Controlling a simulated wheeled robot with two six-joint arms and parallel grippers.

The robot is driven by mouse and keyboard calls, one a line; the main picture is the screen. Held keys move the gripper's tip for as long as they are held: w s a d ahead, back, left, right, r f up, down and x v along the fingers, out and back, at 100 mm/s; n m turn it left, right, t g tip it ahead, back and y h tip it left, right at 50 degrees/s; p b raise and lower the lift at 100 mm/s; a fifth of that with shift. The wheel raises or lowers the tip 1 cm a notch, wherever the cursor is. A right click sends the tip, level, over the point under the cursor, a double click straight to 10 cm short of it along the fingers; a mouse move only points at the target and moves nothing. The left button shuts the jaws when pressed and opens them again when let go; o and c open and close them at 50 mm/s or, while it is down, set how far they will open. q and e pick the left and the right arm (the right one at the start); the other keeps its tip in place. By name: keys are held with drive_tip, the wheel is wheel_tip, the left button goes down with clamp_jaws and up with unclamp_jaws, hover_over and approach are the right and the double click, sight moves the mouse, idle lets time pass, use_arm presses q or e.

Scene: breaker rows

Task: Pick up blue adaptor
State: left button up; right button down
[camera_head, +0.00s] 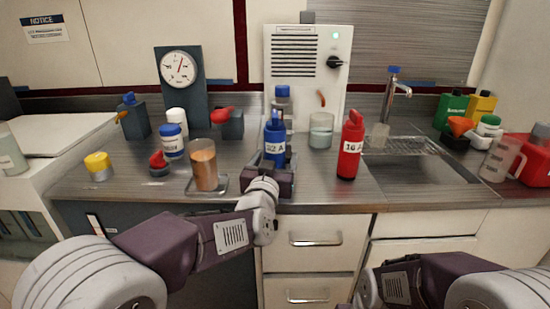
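The blue adaptor (275,142), with a white label that seems to read 32 A, stands upright on the metal counter near its front edge. My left gripper (279,172) is low at the adaptor, reaching in from the front over the counter's edge. Its dark body hides the adaptor's lower part. I cannot tell whether its fingers touch the adaptor or are closed on it. My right arm shows at the bottom right, below the counter; its fingertips are not visible.
A red adaptor (351,147) labelled 16 A stands to the right. A brown-filled beaker (204,166) is on the left. A blue-capped bottle (283,100) and a glass beaker (321,131) stand behind. The sink (424,173) is right of the red adaptor.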

use_arm(q)
drive_tip(key=shift+w+d, duration=0.15)
drive_tip(key=shift+w, duration=0.75)
clamp_jaws()
drive_tip(key=shift+r, duration=0.1)
drive_tip(key=shift+r, duration=0.1)
